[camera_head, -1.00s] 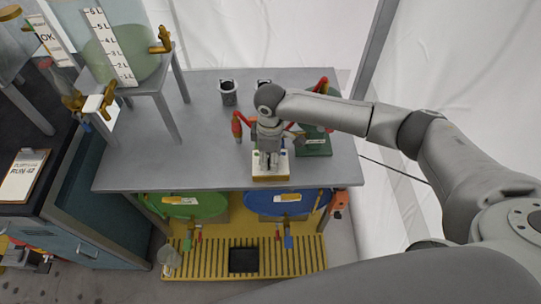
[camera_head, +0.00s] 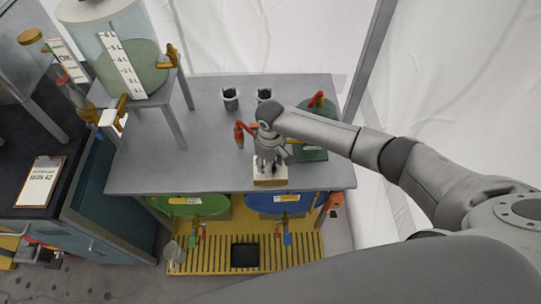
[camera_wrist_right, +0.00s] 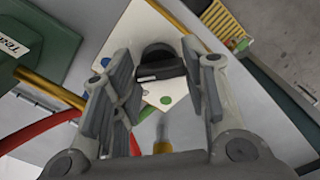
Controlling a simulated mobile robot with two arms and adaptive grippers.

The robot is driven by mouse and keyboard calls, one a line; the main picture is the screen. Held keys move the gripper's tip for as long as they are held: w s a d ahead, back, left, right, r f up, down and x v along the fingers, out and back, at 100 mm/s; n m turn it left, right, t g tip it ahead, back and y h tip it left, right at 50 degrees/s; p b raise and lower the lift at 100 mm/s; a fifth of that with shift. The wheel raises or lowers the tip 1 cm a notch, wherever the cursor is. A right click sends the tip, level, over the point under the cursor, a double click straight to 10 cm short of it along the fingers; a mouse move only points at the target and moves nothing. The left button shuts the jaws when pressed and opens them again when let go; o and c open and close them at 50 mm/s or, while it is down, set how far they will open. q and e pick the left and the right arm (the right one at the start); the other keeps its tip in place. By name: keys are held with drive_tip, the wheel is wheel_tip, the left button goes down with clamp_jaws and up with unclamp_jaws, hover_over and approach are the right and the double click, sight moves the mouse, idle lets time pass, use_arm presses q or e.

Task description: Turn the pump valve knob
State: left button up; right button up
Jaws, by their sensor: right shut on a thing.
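The pump valve is a white plate (camera_head: 270,182) on a yellowish base at the front of the grey table. In the right wrist view its black knob (camera_wrist_right: 160,66) with a pale mark stands on the white plate (camera_wrist_right: 119,53), near blue and green dots. My right gripper (camera_head: 268,167) points down over the plate. In the right wrist view its fingers (camera_wrist_right: 160,80) stand on either side of the knob, shut on it. The head view hides the knob behind the gripper. My left gripper is not in view.
A red hose (camera_head: 249,127) and a green pump body (camera_head: 312,154) are close beside the gripper. Two dark cups (camera_head: 230,99) stand behind. A clear tank (camera_head: 130,60) stands on the left. Green and blue containers (camera_head: 285,203) sit below. The table's left half is mostly clear.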

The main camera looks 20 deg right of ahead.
drive_tip(key=m+p, duration=0.3)
drive_tip(key=shift+r, duration=0.25)
drive_tip(key=shift+f+m+p, duration=0.15)
drive_tip(key=shift+m+p, duration=0.85)
drive_tip(key=shift+m, duration=0.5)
drive_tip(key=o, duration=1)
wheel_tip(320, 180, up, 12)
